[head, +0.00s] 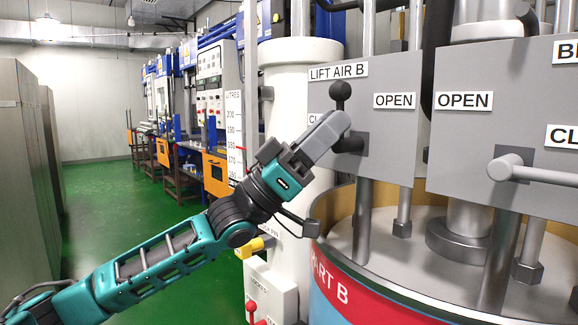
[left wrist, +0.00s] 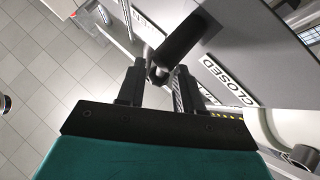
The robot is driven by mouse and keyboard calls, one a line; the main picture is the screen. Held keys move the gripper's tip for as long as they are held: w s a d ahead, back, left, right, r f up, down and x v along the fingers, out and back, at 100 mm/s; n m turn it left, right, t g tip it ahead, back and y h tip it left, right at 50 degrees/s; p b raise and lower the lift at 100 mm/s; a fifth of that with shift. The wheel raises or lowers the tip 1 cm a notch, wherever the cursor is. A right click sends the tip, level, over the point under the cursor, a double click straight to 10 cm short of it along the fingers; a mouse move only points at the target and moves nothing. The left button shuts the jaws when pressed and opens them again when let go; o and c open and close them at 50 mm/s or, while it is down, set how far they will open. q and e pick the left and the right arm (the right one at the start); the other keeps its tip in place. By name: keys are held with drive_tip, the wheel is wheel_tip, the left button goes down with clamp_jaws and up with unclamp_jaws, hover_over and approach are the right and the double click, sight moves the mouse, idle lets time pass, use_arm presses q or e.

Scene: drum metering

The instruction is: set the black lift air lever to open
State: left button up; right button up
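The black lift air lever shows in the head view on the grey LIFT AIR B panel (head: 390,125). Its ball knob (head: 340,90) is at the top and its hub (head: 350,143) is below, so it stands about upright. The OPEN label (head: 394,101) is to its right; the label on the left is mostly hidden. My left gripper (head: 338,124) is at the lever, covering its shaft. In the left wrist view, the fingers (left wrist: 158,85) are apart, with a dark part of the lever (left wrist: 182,40) between and beyond their tips. The CLOSED label (left wrist: 228,80) shows there. My right gripper is out of view.
A second grey panel (head: 470,150) with a grey lever (head: 510,168) stands at the right. The drum (head: 350,280) is below the panels. A white column (head: 295,110) stands behind my left arm. Green floor (head: 120,220) is open at the left.

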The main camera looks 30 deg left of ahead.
use_arm(q)
drive_tip(key=b+v, duration=0.1)
drive_tip(key=v, duration=0.9)
drive_tip(key=shift+s+a, duration=0.1)
drive_tip(key=shift+a, duration=0.05)
idle(0.4)
